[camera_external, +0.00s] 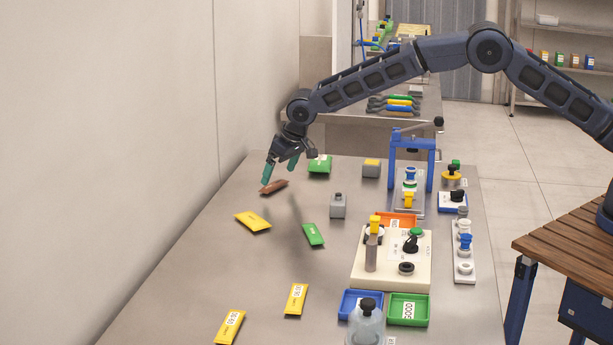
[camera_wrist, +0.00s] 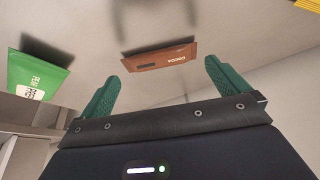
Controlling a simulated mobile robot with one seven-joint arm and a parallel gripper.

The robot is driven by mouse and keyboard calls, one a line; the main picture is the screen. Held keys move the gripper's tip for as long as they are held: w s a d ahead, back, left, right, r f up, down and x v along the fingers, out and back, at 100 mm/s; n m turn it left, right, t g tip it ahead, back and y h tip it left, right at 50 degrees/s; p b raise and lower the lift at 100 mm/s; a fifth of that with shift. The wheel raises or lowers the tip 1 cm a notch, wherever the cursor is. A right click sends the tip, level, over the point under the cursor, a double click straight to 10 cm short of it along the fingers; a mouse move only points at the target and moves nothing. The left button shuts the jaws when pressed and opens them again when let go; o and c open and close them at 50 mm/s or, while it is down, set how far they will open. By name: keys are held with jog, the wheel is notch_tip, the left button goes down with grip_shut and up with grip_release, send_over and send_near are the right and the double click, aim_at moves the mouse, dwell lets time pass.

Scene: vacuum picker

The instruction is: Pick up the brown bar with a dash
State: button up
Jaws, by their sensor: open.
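The brown bar (camera_external: 273,187) lies flat on the steel table near its far left part. In the wrist view the brown bar (camera_wrist: 160,58) shows light "COCOA" lettering and a small dark dash mark. My gripper (camera_external: 281,172) is just above the bar in the external view, fingers pointing down. In the wrist view my gripper (camera_wrist: 160,85) has its two green fingers wide apart, with nothing between the tips. The bar lies beyond the fingertips, roughly centred between them, and I see no contact.
A green packet (camera_external: 319,164) lies to the right of the bar. A yellow packet (camera_external: 252,221) and another green packet (camera_external: 313,234) lie nearer the camera. A grey weight-like block (camera_external: 338,206) stands to the right. A wall (camera_external: 150,120) borders the table's left side.

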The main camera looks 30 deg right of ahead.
aim_at(275, 184)
jog(key=x, duration=0.3)
jog(key=shift+f, duration=0.15)
jog(key=shift+c, duration=0.2)
jog(key=c, duration=0.8)
jog(key=shift+o, duration=0.2)
